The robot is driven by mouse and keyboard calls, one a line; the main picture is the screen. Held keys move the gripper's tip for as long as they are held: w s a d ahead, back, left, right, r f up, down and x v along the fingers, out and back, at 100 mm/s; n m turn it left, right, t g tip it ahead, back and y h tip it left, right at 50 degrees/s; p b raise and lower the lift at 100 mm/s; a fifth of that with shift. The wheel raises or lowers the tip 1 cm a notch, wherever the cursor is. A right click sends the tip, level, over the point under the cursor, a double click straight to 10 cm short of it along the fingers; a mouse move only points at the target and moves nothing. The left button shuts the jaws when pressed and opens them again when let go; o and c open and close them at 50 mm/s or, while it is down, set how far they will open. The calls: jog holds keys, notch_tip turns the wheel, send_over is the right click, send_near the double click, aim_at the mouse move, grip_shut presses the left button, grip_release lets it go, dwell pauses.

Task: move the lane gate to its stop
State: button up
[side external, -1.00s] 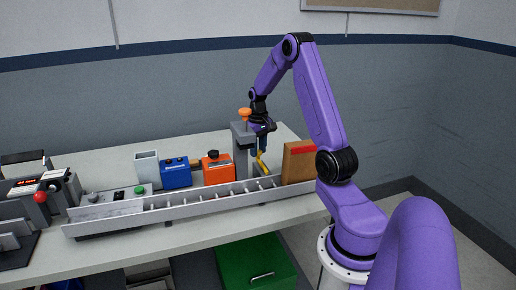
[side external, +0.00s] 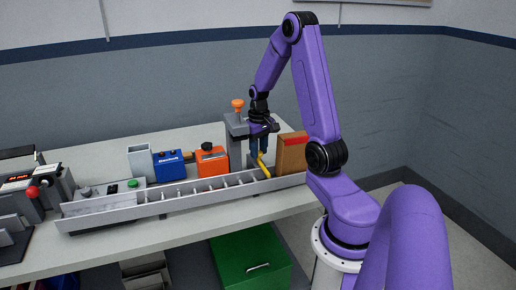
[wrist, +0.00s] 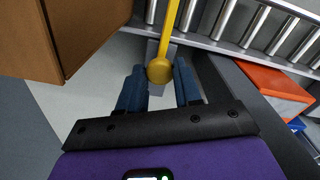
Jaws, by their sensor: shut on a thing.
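The lane gate is a yellow bar (side external: 264,168) at the right part of the roller conveyor (side external: 165,207), in front of the grey post. In the wrist view the yellow bar (wrist: 168,38) runs from a round yellow knob up to the conveyor rail. My gripper (side external: 259,152) points down beside the post. Its blue fingers (wrist: 160,75) stand on either side of the knob, shut on the lane gate. The bar's far end reaches over the conveyor. The stop cannot be made out clearly.
A grey post (side external: 236,143) with an orange knob stands close left of my gripper. A brown box (side external: 291,157) stands close on the right. Orange (side external: 211,164) and blue (side external: 169,167) boxes and a grey bin (side external: 142,162) stand further left behind the conveyor.

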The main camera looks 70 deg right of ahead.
jog(key=o, duration=1)
jog(key=shift+s+a, duration=0.15)
jog(key=shift+a, duration=0.05)
jog(key=shift+o, duration=0.2)
jog(key=shift+d+r, duration=0.1)
jog(key=shift+r, duration=0.3)
notch_tip(320, 180, up, 17)
jog(key=shift+f, duration=0.2)
jog(key=s+a+f+n, duration=0.2)
jog(key=s+a+n, duration=0.3)
jog(key=a, duration=0.6)
jog(key=s+a+f+n, duration=0.3)
jog(key=s+a+n, duration=0.3)
jog(key=a, duration=0.4)
jog(key=s+a+f+n, duration=0.3)
jog(key=s+a+n, duration=0.3)
jog(key=a, duration=0.5)
jog(key=shift+a+f, duration=0.2)
jog(key=shift+a, duration=0.15)
